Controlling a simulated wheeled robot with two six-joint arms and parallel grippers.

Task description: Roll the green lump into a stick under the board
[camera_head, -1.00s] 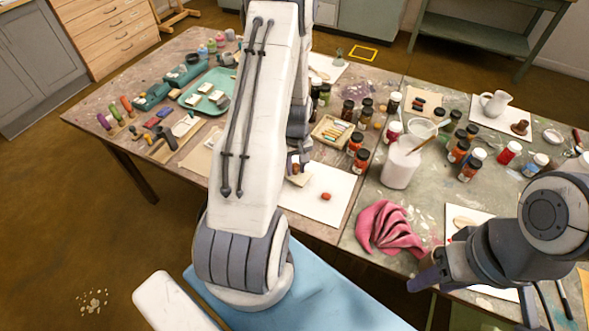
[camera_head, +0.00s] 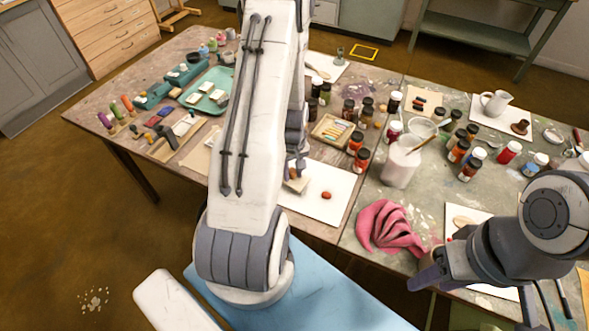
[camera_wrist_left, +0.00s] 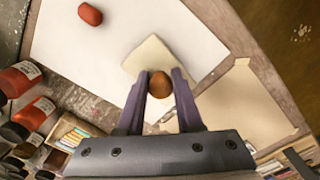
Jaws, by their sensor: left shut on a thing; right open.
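My left gripper (camera_head: 296,166) is over the white sheet in the head view, with my arm in front of part of it. In the left wrist view its jaws (camera_wrist_left: 159,82) are shut on the brown round knob (camera_wrist_left: 159,86) of the pale board (camera_wrist_left: 147,58). The board also shows just below the gripper in the head view (camera_head: 299,186), over the white sheet (camera_head: 318,209). I see no green lump on the sheet; the area under the board is hidden. A red lump (camera_head: 326,195) lies beside the board, apart from it. My right gripper (camera_head: 430,278) is open and empty at the lower right.
A pink cloth (camera_head: 388,228) and a white pot (camera_head: 401,166) stand right of the sheet. A box of coloured sticks (camera_head: 335,131) and several jars are behind it. Coloured sticks and a teal tray (camera_head: 209,92) are at the left. The sheet's front part is clear.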

